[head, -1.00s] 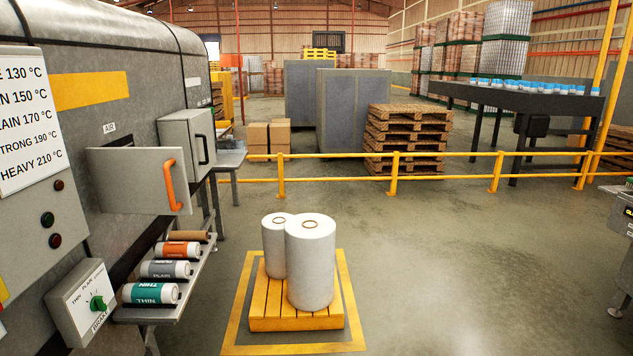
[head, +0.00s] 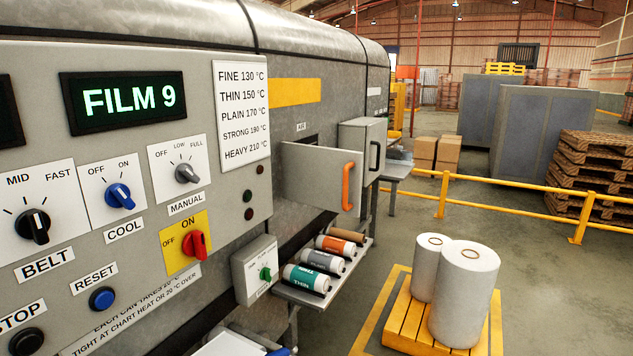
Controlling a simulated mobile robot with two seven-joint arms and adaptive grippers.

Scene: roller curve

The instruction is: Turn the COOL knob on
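The blue COOL knob (head: 119,196) is on a white plate on the grey machine panel, at the left of the head view. OFF is marked at its upper left and ON at its upper right. Its grip slants from upper left to lower right, with the upper end toward OFF. The COOL label (head: 125,230) is just below it. Neither of my grippers is in view, and nothing touches the knob.
Close by are the BELT knob (head: 33,226), the MANUAL knob (head: 187,173), a red OFF/ON knob (head: 194,245) and the blue RESET button (head: 102,299). The display (head: 124,101) reads FILM 9. An open door (head: 320,178) juts out at right. Wrapped rolls (head: 464,295) stand on a yellow pallet.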

